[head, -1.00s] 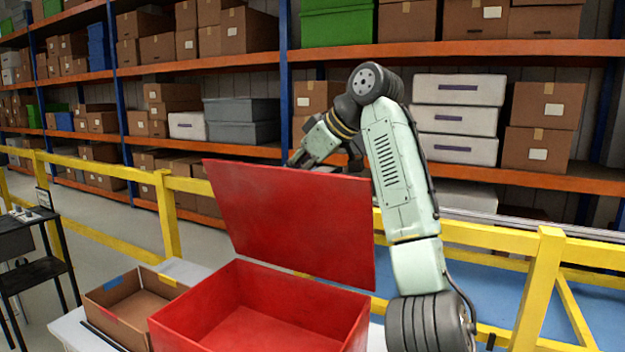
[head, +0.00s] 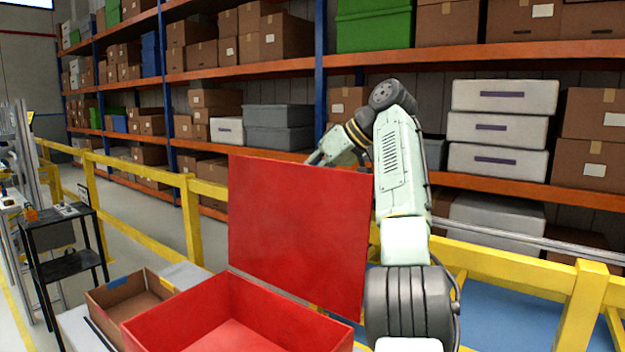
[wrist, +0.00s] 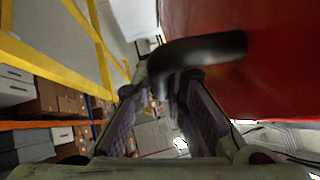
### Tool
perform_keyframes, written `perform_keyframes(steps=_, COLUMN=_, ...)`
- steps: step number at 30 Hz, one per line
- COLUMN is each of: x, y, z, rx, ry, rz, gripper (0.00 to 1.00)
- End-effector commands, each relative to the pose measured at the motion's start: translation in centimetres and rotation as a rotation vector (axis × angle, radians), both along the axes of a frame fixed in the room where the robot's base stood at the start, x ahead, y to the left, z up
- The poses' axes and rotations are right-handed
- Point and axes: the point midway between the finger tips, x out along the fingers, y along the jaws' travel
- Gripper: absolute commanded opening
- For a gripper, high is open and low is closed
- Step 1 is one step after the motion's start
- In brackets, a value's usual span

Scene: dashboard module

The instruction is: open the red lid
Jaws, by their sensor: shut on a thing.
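The red box (head: 185,325) stands open on a white surface, with part of its inside showing. Its red lid (head: 297,232) stands raised, close to upright, along the box's far side. In the wrist view the lid (wrist: 270,60) fills the upper right, and a black curved handle (wrist: 205,48) sticks out from it. My gripper (head: 318,158) is at the lid's upper edge, partly hidden behind it. In the wrist view my gripper (wrist: 160,88) has its fingers on either side of the handle and is shut on it. The exact contact is dark.
A cardboard box (head: 130,296) sits left of the red box. A yellow railing (head: 190,220) runs behind, with loaded shelves (head: 200,75) beyond it. A black cart (head: 65,240) stands at the left. Open floor (head: 140,235) lies between cart and railing.

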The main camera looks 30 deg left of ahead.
Motion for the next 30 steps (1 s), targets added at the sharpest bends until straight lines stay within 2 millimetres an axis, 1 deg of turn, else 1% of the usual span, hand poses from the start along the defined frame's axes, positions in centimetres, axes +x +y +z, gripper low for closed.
perform_keyframes(steps=1, x=0.12, y=-0.05, z=-0.32, rx=-0.007, ry=0.009, rz=-0.005, gripper=0.0)
perform_keyframes(steps=16, x=0.06, y=0.03, z=-0.45, rx=-0.008, ry=0.019, rz=-0.005, gripper=0.0)
perform_keyframes(steps=17, x=0.06, y=0.03, z=-0.45, rx=-0.008, ry=0.019, rz=-0.005, gripper=0.14)
perform_keyframes(steps=18, x=0.05, y=0.05, z=-0.45, rx=-0.008, ry=0.019, rz=-0.005, gripper=0.17)
perform_keyframes(steps=25, x=-0.03, y=0.12, z=-0.28, rx=-0.003, ry=0.016, rz=-0.003, gripper=0.32)
perform_keyframes(steps=30, x=-0.06, y=0.15, z=-0.21, rx=-0.002, ry=0.016, rz=-0.002, gripper=0.33)
